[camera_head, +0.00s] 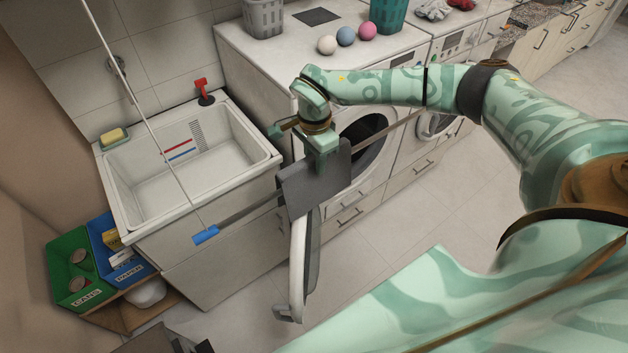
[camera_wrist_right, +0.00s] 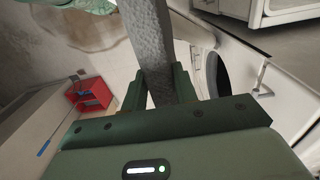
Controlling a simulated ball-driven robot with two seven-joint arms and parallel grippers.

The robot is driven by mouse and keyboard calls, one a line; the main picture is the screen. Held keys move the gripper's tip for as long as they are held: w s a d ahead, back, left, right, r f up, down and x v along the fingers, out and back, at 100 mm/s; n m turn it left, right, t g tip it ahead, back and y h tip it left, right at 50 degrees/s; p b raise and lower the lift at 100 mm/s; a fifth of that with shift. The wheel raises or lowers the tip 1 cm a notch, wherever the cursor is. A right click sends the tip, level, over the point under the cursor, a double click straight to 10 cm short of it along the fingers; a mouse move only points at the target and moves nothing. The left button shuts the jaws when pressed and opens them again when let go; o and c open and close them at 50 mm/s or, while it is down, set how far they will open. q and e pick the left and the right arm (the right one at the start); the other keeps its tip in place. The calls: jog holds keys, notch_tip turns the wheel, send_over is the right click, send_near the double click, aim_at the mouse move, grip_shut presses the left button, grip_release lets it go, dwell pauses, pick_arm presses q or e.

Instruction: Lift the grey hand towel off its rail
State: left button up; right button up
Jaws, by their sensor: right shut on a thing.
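The grey hand towel (camera_head: 315,182) hangs as a flat panel just below my right gripper (camera_head: 322,160) in the head view. My right gripper is shut on the towel. In the right wrist view, a speckled grey strip of the towel (camera_wrist_right: 152,45) runs up from between the fingers of the right gripper (camera_wrist_right: 158,88). A slim rail (camera_head: 250,212) with a blue end (camera_head: 206,235) runs slantwise behind the towel, which hides part of it. I cannot tell whether the towel touches the rail. My left gripper is not in view.
A white sink (camera_head: 190,180) stands to the left, and a washing machine (camera_head: 362,130) is behind my right arm. Green (camera_head: 72,262) and blue (camera_head: 103,232) bins stand at the lower left. A white curved bar (camera_head: 298,260) is below the towel. Floor is clear right of the towel.

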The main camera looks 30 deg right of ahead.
notch_tip(320, 180, up, 14)
jog(key=p, duration=1.1)
jog(key=shift+f+p, duration=0.2)
jog(key=shift+p, duration=0.15)
